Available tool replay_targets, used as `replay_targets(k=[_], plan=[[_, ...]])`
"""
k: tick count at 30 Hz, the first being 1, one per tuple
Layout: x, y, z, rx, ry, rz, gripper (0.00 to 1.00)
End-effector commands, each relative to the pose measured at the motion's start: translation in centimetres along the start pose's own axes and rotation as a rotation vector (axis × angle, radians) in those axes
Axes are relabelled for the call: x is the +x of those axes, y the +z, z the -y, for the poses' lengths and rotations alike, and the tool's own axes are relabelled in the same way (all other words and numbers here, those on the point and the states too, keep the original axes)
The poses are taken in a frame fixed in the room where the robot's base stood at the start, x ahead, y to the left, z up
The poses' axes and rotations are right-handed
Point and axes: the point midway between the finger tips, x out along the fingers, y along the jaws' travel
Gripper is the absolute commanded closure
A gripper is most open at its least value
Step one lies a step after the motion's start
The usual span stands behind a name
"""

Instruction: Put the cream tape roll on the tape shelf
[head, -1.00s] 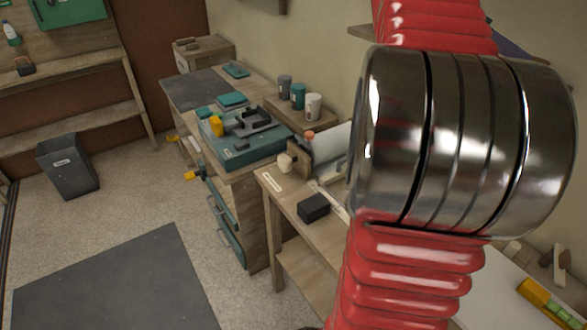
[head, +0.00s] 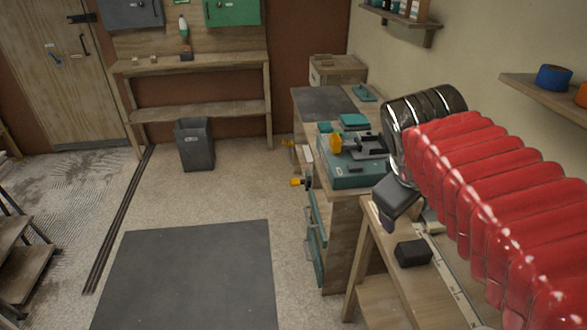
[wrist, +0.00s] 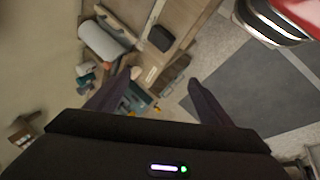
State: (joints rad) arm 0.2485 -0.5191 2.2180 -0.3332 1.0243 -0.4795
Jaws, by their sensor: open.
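The tape shelf (head: 545,95) is on the wall at the right of the head view. A blue tape roll (head: 554,78) and part of an orange one (head: 582,95) sit on it. In the wrist view a small pale round thing (wrist: 135,73), apparently the cream tape roll, shows beside the left fingertip. I cannot tell whether they touch. In the head view my arm hides that part of the bench. My gripper (wrist: 158,79) is open, with its fingers spread and nothing clearly between them.
The wooden bench (head: 375,265) holds a black box (head: 413,252) and a long ruler (head: 450,280). A teal case (head: 350,172) stands on the cabinet behind. A grey bin (head: 194,143) stands on the floor. The floor around the dark mat (head: 185,275) is open.

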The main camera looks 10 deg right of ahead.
Motion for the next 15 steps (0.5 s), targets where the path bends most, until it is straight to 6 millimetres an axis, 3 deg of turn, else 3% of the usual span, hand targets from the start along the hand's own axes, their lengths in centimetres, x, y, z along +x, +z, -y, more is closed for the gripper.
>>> replay_targets(k=[1,3,7,10,15], plan=[[-0.1,-0.5,3.0,0.054,-0.044,-0.050,0.26],[-0.3,-0.9,6.8,0.145,-0.113,-0.107,0.26],[-0.6,-1.2,12.9,0.302,-0.242,-0.176,0.26],[-0.7,-1.0,15.8,0.386,-0.313,-0.197,0.26],[-0.8,-1.0,17.4,0.437,-0.353,-0.204,0.26]])
